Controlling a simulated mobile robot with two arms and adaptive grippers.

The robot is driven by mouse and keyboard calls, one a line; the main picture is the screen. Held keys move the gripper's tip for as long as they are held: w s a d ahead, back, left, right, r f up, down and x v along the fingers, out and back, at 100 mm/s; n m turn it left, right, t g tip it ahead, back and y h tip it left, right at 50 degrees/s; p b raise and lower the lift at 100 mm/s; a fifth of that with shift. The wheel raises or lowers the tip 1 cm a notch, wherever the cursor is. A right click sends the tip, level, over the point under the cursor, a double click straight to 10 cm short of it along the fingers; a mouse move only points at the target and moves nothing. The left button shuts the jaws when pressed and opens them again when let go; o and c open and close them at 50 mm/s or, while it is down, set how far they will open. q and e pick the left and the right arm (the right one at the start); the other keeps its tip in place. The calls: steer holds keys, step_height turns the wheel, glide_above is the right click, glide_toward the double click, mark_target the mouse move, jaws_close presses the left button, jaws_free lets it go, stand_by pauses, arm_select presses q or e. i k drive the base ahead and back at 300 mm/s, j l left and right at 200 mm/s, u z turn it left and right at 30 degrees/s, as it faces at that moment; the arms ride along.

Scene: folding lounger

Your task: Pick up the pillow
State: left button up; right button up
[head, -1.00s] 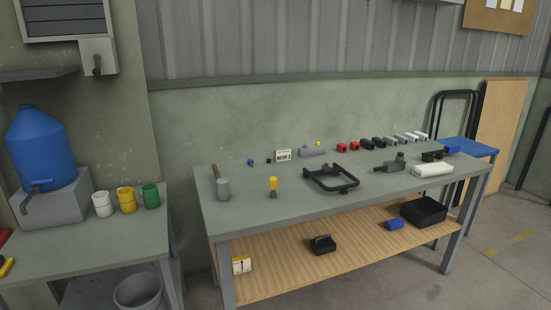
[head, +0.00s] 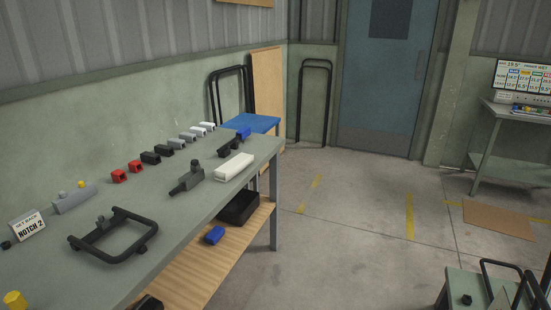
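A white, oblong, padded-looking piece (head: 234,167) lies on the right end of the long workbench (head: 215,207). It is the thing that looks most like the pillow, though I cannot be sure. A dark grey tool-like part (head: 187,178) lies to its left, apart from it. A black clamp-like part (head: 230,146) lies behind it, with a blue piece (head: 243,134) beyond. Neither of my grippers is in view.
A black bent-tube frame (head: 112,236) and a row of small red, black, grey and white sleeves (head: 150,158) lie on the bench. A blue seat (head: 250,123) stands behind its far end. Open floor (head: 350,215) lies right of it. A low stand (head: 480,290) is at bottom right.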

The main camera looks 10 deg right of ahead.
mark_target(225, 173)
steer(key=i+l+z, duration=0.15)
steer(key=i, duration=0.3)
steer(key=i+l+z, duration=0.15)
steer(key=i, duration=0.25)
